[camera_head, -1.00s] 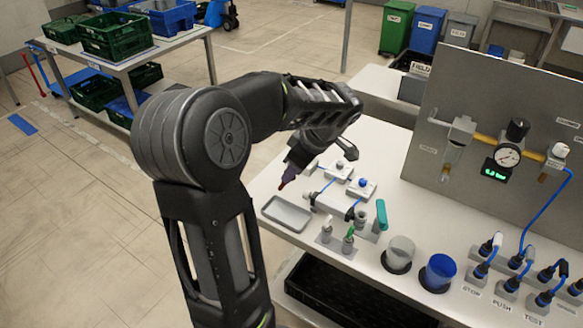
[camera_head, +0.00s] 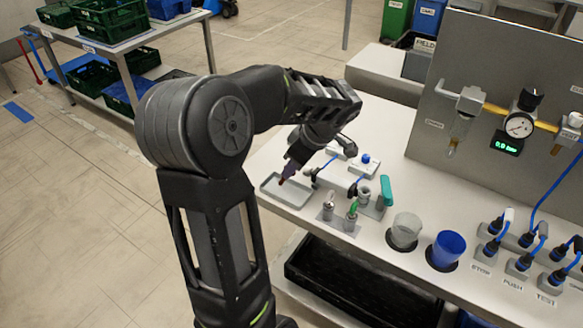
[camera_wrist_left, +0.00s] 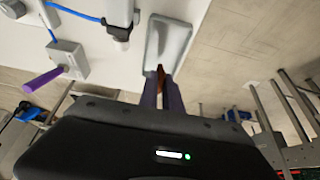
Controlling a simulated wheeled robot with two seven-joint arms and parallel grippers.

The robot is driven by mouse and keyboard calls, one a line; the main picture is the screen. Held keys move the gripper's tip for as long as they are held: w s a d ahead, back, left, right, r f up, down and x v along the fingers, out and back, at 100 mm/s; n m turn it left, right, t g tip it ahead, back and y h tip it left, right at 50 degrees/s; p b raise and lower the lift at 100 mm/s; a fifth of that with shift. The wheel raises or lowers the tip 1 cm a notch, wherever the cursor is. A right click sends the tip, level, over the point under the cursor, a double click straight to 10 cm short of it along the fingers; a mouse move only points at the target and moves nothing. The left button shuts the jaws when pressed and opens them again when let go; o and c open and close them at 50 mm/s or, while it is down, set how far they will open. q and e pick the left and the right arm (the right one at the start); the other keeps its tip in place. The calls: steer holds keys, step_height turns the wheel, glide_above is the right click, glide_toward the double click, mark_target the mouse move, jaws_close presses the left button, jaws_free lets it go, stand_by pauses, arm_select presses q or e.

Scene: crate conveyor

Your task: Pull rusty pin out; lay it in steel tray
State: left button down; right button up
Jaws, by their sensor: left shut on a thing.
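My left gripper (camera_head: 286,174) is shut on the rusty pin (camera_head: 281,181), whose reddish-brown end shows just below the fingertips. The steel tray (camera_head: 292,198) is a shallow grey dish at the near left corner of the bench. The fingertips and pin are over the tray in the head view, with the height above it hard to judge. In the left wrist view the brown pin (camera_wrist_left: 160,76) sits between the fingers, and the empty-looking tray (camera_wrist_left: 172,42) lies just beyond it. Most of the pin is hidden by the fingers. My right gripper is not in view.
Small fixtures with blue tubes (camera_head: 335,182) stand right of the tray, with a teal lever (camera_head: 386,190) nearby. A clear cup (camera_head: 405,232) and a blue cup (camera_head: 446,250) stand farther right. A grey panel (camera_head: 470,60) with a gauge rises behind. A black crate (camera_head: 350,285) sits below.

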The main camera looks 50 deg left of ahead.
arm_select(q)
steer(key=c, duration=1.5)
jaws_free()
steer(key=shift+o, duration=0.2)
steer(key=b+v, duration=0.1)
steer(key=v, duration=0.7)
steer(key=shift+f, duration=0.1)
